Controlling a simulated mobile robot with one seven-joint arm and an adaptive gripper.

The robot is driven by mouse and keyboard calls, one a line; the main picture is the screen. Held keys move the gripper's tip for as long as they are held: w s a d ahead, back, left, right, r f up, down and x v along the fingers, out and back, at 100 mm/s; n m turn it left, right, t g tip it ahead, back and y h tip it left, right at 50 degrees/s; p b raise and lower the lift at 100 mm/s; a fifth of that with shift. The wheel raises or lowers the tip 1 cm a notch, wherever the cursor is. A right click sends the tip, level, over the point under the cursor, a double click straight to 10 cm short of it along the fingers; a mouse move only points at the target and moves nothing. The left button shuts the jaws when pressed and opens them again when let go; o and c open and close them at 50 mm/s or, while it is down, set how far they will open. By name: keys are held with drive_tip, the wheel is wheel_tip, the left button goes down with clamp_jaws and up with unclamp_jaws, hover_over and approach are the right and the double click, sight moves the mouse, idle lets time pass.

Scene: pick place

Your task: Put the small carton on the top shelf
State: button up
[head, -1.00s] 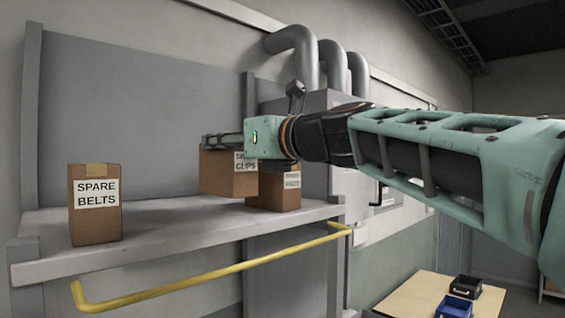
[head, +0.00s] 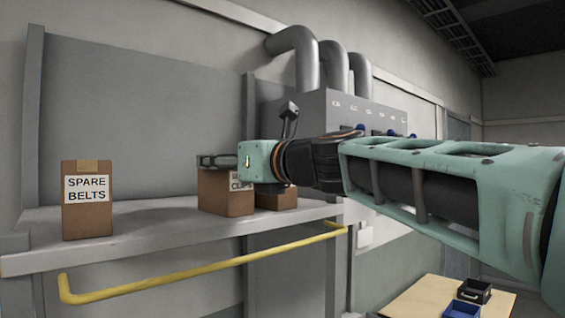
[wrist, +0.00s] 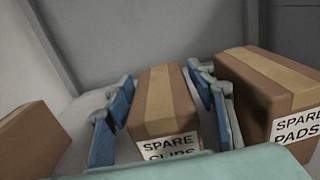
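The small brown carton labelled SPARE CLIPS (head: 222,198) appears to rest upright on the grey shelf (head: 150,232), near its right end. It also shows in the middle of the wrist view (wrist: 163,105). My gripper (head: 217,160) is at the carton's upper part, reaching in from the right. In the wrist view its blue finger pads (wrist: 160,110) stand on either side of the carton, with narrow gaps between pads and sides, so it looks open around it. The lower part of the label is hidden in the wrist view.
A SPARE BELTS carton (head: 87,215) stands at the shelf's left; a SPARE PADS carton (wrist: 268,95) stands close on the right of my gripper. A yellow rail (head: 200,272) runs along the front. Bare shelf lies between the left and middle cartons. Bins (head: 473,291) sit on a low table.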

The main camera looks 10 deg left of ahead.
drive_tip(key=shift+o, duration=0.4)
drive_tip(key=shift+r, duration=0.1)
drive_tip(key=shift+r, duration=0.15)
drive_tip(key=b+v, duration=0.1)
drive_tip(key=v, duration=1.1)
